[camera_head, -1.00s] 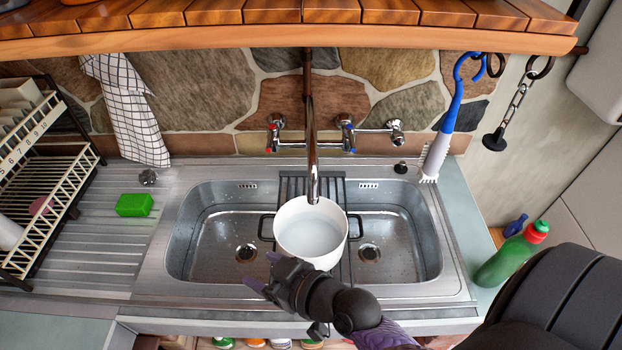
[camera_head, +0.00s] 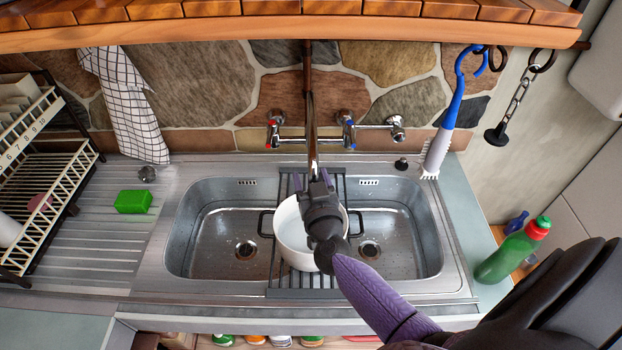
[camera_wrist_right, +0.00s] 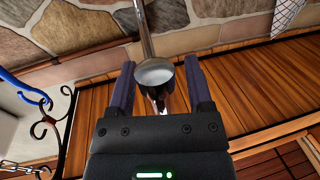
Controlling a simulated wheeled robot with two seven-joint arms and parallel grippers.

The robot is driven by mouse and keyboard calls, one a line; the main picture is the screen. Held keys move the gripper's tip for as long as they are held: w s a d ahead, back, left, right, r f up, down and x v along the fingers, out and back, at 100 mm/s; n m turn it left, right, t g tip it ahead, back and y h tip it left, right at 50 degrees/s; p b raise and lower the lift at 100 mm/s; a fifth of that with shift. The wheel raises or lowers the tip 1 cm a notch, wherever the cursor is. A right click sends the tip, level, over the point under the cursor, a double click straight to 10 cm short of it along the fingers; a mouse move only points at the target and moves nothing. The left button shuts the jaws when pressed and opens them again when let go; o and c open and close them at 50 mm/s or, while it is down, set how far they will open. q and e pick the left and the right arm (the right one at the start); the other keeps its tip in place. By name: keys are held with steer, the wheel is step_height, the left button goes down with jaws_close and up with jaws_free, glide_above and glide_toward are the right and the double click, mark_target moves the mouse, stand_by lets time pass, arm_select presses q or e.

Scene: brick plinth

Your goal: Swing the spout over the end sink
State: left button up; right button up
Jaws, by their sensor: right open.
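The chrome spout (camera_head: 312,130) hangs down from the wall tap and points at the middle of the double sink, between the left basin (camera_head: 210,225) and the right basin (camera_head: 405,230). My right gripper (camera_head: 316,182) is at the spout's lower end, above the white pot. In the right wrist view its open fingers (camera_wrist_right: 159,64) stand on either side of the spout's round end (camera_wrist_right: 155,72), with gaps visible; contact is not clear. The gripper hides part of the pot and the spout's tip in the head view. My left gripper is not in view.
A white pot (camera_head: 290,235) with black handles stands on the dark rack (camera_head: 284,283) between the basins. Tap handles (camera_head: 347,130) sit on the wall. A wooden shelf (camera_head: 200,28) overhangs the sink. A brush (camera_head: 437,150) and green bottle (camera_head: 512,255) are at right.

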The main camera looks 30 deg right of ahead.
steer(key=shift+w+d, duration=0.1)
steer(key=shift+w, duration=0.05)
jaws_close()
stand_by(1.4)
